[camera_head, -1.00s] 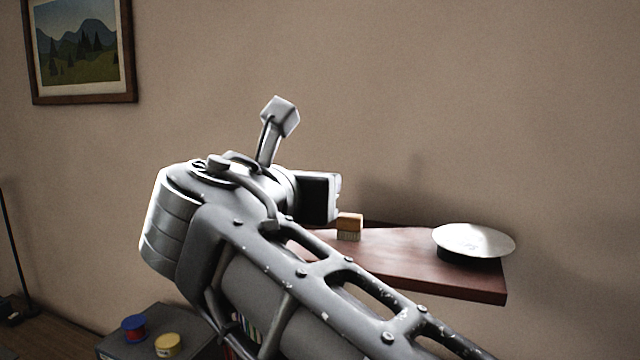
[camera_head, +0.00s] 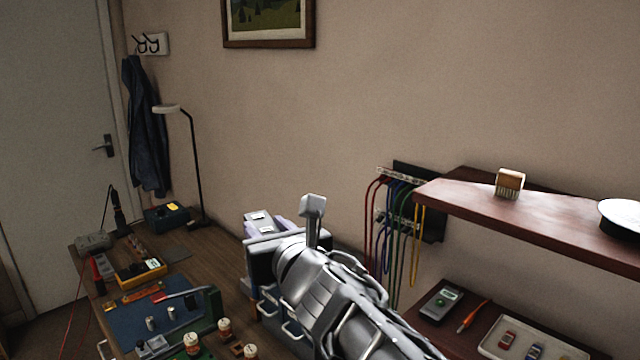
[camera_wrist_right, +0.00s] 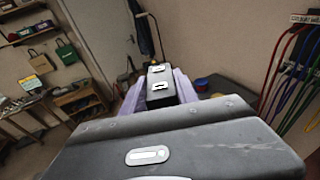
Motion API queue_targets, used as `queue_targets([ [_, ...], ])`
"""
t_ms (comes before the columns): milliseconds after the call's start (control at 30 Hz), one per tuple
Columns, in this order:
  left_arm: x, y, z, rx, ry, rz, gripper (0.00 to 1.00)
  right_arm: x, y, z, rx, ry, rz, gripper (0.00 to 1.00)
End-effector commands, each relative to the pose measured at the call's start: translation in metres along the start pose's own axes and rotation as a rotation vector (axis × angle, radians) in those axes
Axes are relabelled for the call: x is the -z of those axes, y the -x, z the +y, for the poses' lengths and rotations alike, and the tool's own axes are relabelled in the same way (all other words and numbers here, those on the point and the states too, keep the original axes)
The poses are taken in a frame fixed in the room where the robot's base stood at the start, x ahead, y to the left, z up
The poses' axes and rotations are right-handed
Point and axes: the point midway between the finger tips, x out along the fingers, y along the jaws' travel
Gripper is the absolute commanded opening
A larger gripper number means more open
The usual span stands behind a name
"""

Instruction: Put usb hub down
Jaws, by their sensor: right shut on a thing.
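The USB hub is a dark box with small white slots on its top; it shows at the end of my right arm in the head view (camera_head: 258,217) and between the jaws in the right wrist view (camera_wrist_right: 160,78). My right gripper (camera_head: 264,226) is shut on it, with a pale purple finger along each side. The hub is held over the back part of the wooden workbench (camera_head: 215,238), near the wall. I cannot tell whether its underside touches anything. My left gripper is not in view.
A lamp (camera_head: 190,160) and a blue box (camera_head: 167,215) stand at the back of the bench. A blue mat (camera_head: 135,322) carries small parts.

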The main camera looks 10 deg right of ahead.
Motion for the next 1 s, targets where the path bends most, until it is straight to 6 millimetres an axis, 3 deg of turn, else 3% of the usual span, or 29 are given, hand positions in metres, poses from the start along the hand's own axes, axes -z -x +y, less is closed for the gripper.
queue_targets([
  [33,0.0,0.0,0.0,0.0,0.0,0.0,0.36,0.021,-0.007,-0.003,-0.013,0.003,0.009,0.0],
  [167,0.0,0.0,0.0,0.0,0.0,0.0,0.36,0.07,-0.021,-0.017,-0.027,0.009,0.01,0.0],
  [267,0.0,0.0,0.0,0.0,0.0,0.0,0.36,0.107,-0.028,-0.041,-0.001,0.006,0.01,0.0],
  [400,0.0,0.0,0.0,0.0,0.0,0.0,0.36,0.16,-0.029,-0.088,0.076,-0.005,0.01,0.0],
  [600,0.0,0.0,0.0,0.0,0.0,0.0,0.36,0.219,-0.017,-0.158,0.212,-0.027,0.006,0.0],
  [767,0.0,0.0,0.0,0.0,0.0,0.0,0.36,0.239,-0.009,-0.184,0.267,-0.038,0.001,0.0],
  [1000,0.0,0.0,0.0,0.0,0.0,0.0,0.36,0.242,-0.007,-0.188,0.275,-0.04,-0.003,0.0],
])
